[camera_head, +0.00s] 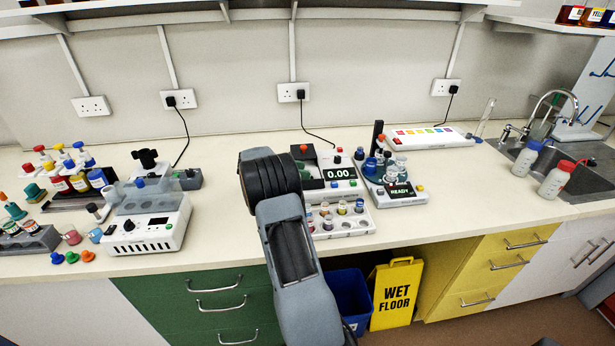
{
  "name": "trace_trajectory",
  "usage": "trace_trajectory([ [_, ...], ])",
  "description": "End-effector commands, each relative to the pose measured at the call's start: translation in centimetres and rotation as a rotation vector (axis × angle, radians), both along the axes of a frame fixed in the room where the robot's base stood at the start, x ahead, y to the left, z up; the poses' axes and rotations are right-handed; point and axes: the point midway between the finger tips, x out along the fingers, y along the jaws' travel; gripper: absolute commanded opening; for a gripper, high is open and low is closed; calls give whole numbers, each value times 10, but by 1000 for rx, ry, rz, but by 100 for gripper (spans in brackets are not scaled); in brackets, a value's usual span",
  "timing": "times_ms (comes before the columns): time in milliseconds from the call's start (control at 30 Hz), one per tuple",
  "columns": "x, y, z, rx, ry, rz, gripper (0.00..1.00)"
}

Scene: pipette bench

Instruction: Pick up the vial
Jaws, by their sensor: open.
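Several small vials with coloured caps stand in a white rack (355,230) at the front of the bench, just right of my arm. One has a blue cap (359,205), one a yellow cap (342,207) and one a reddish cap (324,206). I cannot tell which one is the vial of the task. My arm reaches up from the bottom centre and covers the left end of the rack. My gripper's fingers do not show; they are hidden behind the arm or out of frame.
A scale reading 0.00 (340,173) stands behind the rack, and a READY device (401,193) with glassware is to its right. A white machine (147,228) and a bottle rack stand left. Two wash bottles are near the sink (590,178). Bench between the white machine and my arm is clear.

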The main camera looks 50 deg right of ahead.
Motion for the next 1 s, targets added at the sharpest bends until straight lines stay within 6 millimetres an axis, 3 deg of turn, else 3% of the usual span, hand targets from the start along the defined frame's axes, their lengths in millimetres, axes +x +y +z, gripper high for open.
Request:
trace_trajectory([
  [367,-3,-6,-4,1,0,0,45],
  [833,-3,-6,-3,0,-1,2,0],
  [1000,-2,-6,-3,-1,-2,2,0],
])
